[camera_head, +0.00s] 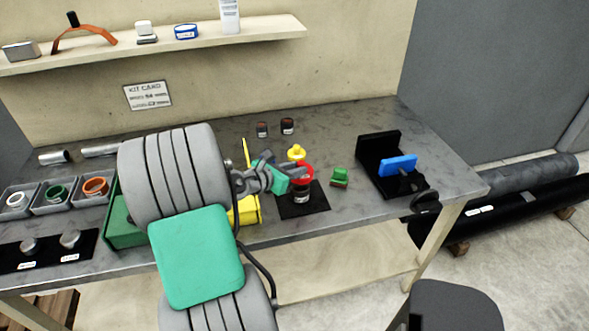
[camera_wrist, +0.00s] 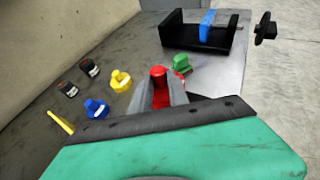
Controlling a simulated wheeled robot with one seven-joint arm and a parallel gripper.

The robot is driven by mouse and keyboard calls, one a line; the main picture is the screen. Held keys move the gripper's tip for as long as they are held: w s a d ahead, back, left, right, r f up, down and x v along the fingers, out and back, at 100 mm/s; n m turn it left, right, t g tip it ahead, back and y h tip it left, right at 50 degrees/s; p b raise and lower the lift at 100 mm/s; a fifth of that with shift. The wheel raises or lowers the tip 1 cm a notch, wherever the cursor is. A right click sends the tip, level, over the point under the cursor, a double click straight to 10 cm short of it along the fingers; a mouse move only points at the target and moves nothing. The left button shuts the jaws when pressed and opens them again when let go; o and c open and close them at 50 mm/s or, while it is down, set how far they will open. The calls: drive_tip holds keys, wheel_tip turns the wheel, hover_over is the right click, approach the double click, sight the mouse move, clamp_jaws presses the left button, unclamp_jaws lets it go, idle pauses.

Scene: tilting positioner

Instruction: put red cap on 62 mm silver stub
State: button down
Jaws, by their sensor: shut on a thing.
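The red cap (camera_head: 304,172) is held in my gripper (camera_head: 288,178), which is shut on it. In the wrist view the red cap (camera_wrist: 158,76) shows between the two grey fingers (camera_wrist: 160,92). A short dark-and-silver stub (camera_head: 302,196) with a pale label stands on a black pad (camera_head: 316,203) just below the cap in the head view. I cannot tell whether cap and stub touch. Two silver stubs (camera_head: 70,239) (camera_head: 28,244) stand on a black mat at the left front, their labels too small to read.
A yellow cap (camera_head: 297,153), a blue cap (camera_wrist: 96,107) and a green cap (camera_head: 339,176) are close by. Two dark jars (camera_head: 287,126) stand behind. A black fixture (camera_head: 378,148) with a blue block (camera_head: 399,164) is at the right. Trays with rings (camera_head: 56,194) are at the left.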

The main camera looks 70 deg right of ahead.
sight(295, 190)
drive_tip(key=shift+f+b, duration=1.9)
drive_tip(key=shift+b, duration=0.1)
drive_tip(key=shift+a+f, duration=0.2)
drive_tip(key=shift+f, duration=0.8)
drive_tip(key=c, duration=1.7)
unclamp_jaws()
drive_tip(key=o, duration=0.5)
drive_tip(key=shift+d+r, duration=0.2)
drive_tip(key=shift+r, duration=0.05)
